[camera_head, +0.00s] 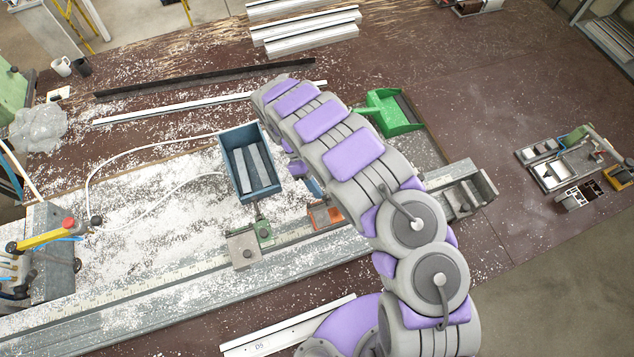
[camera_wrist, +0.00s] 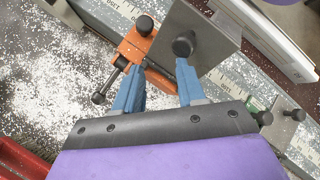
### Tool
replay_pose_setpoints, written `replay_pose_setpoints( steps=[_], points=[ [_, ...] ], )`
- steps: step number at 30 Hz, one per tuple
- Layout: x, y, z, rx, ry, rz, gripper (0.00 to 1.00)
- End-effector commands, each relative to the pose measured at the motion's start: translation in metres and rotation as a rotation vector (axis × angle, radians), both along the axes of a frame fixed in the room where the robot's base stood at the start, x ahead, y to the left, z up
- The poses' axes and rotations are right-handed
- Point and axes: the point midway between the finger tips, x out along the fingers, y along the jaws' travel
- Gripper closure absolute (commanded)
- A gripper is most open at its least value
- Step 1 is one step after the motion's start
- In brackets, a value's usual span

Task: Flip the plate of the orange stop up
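The orange stop (camera_wrist: 139,47) sits on the scaled rail (camera_wrist: 105,12) in the wrist view. Its grey plate (camera_wrist: 211,33), with a black knob (camera_wrist: 183,46), shows its broad face beside the orange body; I cannot tell its exact tilt. My gripper (camera_wrist: 160,67) is open and empty, its blue fingers apart over the stop. The right fingertip is close to the knob; contact cannot be told. In the head view the orange stop (camera_head: 324,216) is partly behind my arm, which hides most of the gripper.
A green stop (camera_head: 264,231) with its own grey plate (camera_head: 243,251) stands left of the orange one. A blue bin (camera_head: 233,189) holding grey bars is behind it. White chips cover the bench.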

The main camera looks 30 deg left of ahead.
Motion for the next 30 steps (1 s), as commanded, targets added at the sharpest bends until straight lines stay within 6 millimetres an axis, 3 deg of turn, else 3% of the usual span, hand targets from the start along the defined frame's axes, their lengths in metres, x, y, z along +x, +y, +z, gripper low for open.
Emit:
replay_pose_setpoints(
  steps=[14,30],
  points=[
    [0.001,0.006,0.005,0.0,0.001,0.001,0.49],
    [0.012,0.049,0.049,-0.004,0.0,0.003,0.49]
  ],
)
